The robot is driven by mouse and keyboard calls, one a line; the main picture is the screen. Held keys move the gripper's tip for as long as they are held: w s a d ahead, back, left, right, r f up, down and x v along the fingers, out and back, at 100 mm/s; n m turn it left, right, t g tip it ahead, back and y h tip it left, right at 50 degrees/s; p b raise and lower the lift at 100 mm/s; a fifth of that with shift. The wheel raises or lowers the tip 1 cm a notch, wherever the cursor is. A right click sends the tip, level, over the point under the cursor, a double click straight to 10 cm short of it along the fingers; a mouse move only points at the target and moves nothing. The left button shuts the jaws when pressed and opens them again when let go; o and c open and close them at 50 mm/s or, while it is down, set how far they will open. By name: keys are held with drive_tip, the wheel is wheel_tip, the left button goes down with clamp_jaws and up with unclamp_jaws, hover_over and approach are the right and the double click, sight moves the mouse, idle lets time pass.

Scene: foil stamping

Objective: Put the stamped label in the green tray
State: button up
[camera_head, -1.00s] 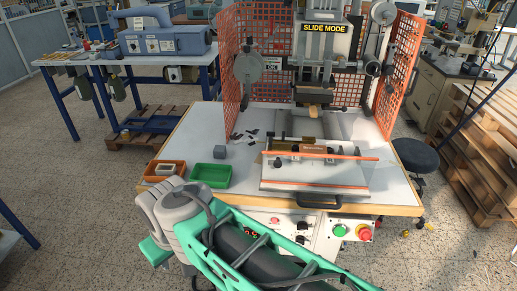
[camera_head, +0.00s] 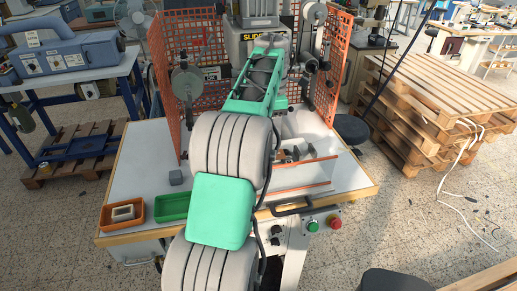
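The green tray (camera_head: 173,207) sits on the front left of the white work table, just right of an orange tray. Its visible inside looks empty, and my arm covers its right edge. I cannot make out a stamped label. My arm reaches over the table towards the stamping press (camera_head: 254,42) and hides much of the press and its slide plate (camera_head: 305,178). My gripper cannot be made out; the far end of my arm is in front of the press.
The orange tray (camera_head: 107,216) holds a whitish block or stack (camera_head: 123,212). A small grey cube (camera_head: 176,177) stands behind the green tray. Orange mesh guards (camera_head: 343,60) flank the press. A black stool (camera_head: 351,128) and stacked pallets (camera_head: 430,105) stand to the right.

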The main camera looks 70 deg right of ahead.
drive_tip(key=shift+s+f, duration=0.3)
drive_tip(key=shift+s, duration=0.1)
drive_tip(key=f, duration=0.2)
drive_tip(key=f+p, duration=0.1)
drive_tip(key=f, duration=0.1)
drive_tip(key=w+f+p, duration=0.1)
drive_tip(key=f, duration=0.1)
drive_tip(key=shift+a+f, duration=0.1)
drive_tip(key=shift+f, duration=0.45)
drive_tip(key=shift+r, duration=0.1)
drive_tip(key=c, duration=1.1)
